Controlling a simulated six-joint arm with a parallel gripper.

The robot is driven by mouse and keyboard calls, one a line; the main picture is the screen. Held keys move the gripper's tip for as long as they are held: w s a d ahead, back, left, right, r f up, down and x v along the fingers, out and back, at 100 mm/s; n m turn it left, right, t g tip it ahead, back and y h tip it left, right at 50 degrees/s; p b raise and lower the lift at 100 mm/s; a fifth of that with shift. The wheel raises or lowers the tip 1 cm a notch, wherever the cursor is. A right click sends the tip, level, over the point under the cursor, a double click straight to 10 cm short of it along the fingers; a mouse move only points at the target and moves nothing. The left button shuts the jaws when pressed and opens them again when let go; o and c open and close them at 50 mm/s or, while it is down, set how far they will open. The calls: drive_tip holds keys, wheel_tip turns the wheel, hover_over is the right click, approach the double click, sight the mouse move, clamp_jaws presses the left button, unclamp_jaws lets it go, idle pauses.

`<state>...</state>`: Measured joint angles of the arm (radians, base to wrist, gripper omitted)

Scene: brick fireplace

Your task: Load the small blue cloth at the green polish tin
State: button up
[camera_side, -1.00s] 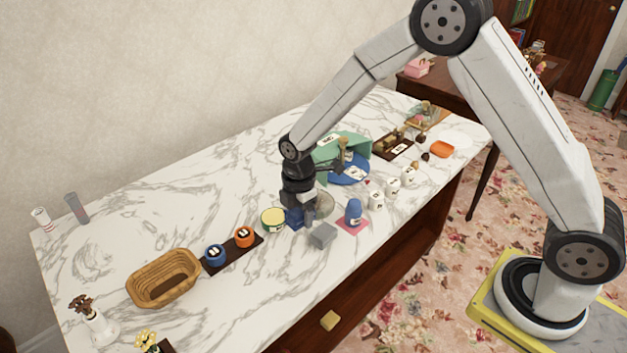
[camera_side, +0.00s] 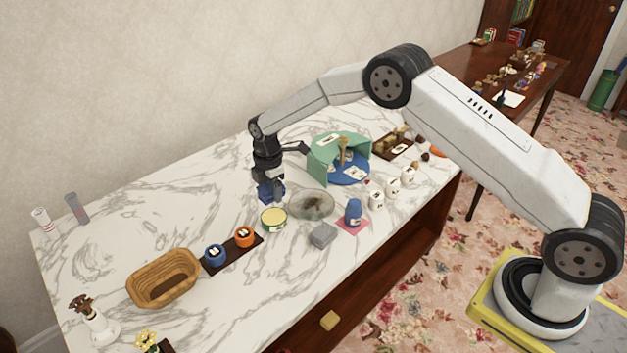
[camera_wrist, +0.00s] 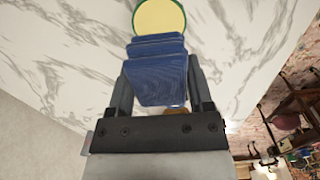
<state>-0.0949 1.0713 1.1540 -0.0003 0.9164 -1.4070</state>
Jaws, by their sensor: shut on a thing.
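The small blue cloth (camera_side: 271,191), a folded dark blue block, is held in my gripper (camera_side: 268,180). In the wrist view the cloth (camera_wrist: 160,75) sits between the two dark fingers (camera_wrist: 161,88), which are shut on it. The green polish tin (camera_side: 273,219) has a pale yellow top and a green rim. It stands on the marble top just in front of the cloth in the side view. In the wrist view the tin (camera_wrist: 158,15) is beyond the cloth's far end, partly cut off by the frame. I cannot tell whether the cloth touches the marble.
A glass dish (camera_side: 312,204) is right of the tin, with a grey block (camera_side: 323,236) in front. A blue jar (camera_side: 353,211) stands on a pink square. Orange (camera_side: 244,237) and blue (camera_side: 215,254) pots and a wicker basket (camera_side: 163,280) are to the left.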

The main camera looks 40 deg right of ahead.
sight(274, 216)
drive_tip(key=shift+f, duration=0.2)
drive_tip(key=shift+f, duration=2.75)
drive_tip(key=shift+f, duration=0.55)
idle(0.3)
drive_tip(key=shift+r, duration=3.5)
